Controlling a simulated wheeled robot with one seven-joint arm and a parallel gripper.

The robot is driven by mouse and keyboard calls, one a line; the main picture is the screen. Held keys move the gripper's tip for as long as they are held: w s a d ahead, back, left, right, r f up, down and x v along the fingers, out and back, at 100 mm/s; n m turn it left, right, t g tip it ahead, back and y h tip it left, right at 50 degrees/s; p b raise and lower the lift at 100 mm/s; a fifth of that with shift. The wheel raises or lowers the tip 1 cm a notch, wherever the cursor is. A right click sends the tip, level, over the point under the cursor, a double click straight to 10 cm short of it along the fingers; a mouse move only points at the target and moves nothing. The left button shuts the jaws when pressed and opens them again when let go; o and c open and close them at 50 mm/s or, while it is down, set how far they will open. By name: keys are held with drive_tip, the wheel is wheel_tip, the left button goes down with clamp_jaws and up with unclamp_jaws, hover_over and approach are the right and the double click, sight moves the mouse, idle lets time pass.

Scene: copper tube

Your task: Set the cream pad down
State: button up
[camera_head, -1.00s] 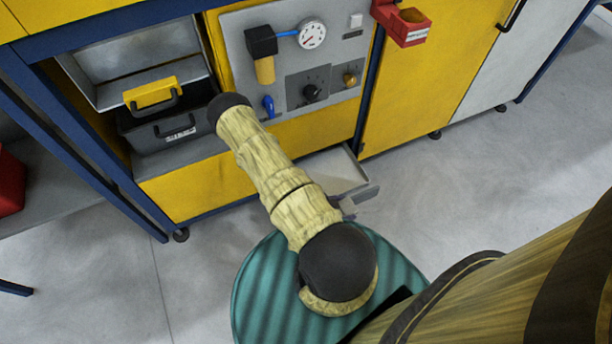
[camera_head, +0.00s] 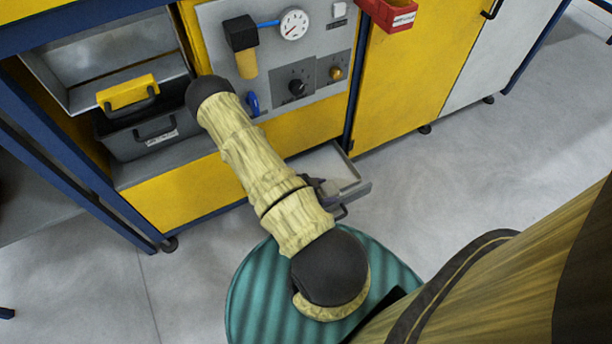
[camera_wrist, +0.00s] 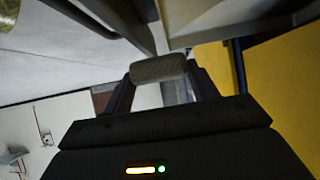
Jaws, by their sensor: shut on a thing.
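The cream pad (camera_wrist: 158,69) is a small block with rounded edges, dull beige in the dim wrist view. My gripper (camera_wrist: 160,76) is shut on it, one dark finger at each end, with the pad across the fingertips. In the head view my forearm reaches down toward the open drawer, and only a small dark part of the hand (camera_head: 318,187) shows beside the drawer. The pad is hidden there. I cannot tell whether the pad touches any surface.
A shallow grey drawer (camera_head: 356,190) stands open low on the yellow cabinet. Above it is a grey panel (camera_head: 325,68) with a gauge (camera_head: 293,24) and knobs. A red bin (camera_head: 396,14) hangs upper right. The grey floor is clear at right.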

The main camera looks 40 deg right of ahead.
drive_tip(key=w+d+b, duration=0.1)
drive_tip(key=w, duration=0.2)
drive_tip(key=w+b, duration=0.1)
drive_tip(key=w, duration=0.3)
drive_tip(key=w+d+b, duration=0.1)
drive_tip(key=w, duration=0.3)
drive_tip(key=shift+w+d+f, duration=0.1)
drive_tip(key=shift+d+f, duration=0.1)
drive_tip(key=shift+d, duration=0.1)
drive_tip(key=shift+w+f+b, duration=0.2)
drive_tip(key=shift+f+b, duration=0.3)
drive_tip(key=shift+b, duration=0.15)
drive_tip(key=shift+f, duration=0.35)
wheel_tip(320, 180, down, 5)
drive_tip(key=b, duration=0.3)
drive_tip(key=shift+s+r+b, duration=0.1)
drive_tip(key=shift+b, duration=0.2)
drive_tip(key=shift+w+d+b, duration=0.1)
drive_tip(key=shift+w+b, duration=0.15)
drive_tip(key=shift+b, duration=0.15)
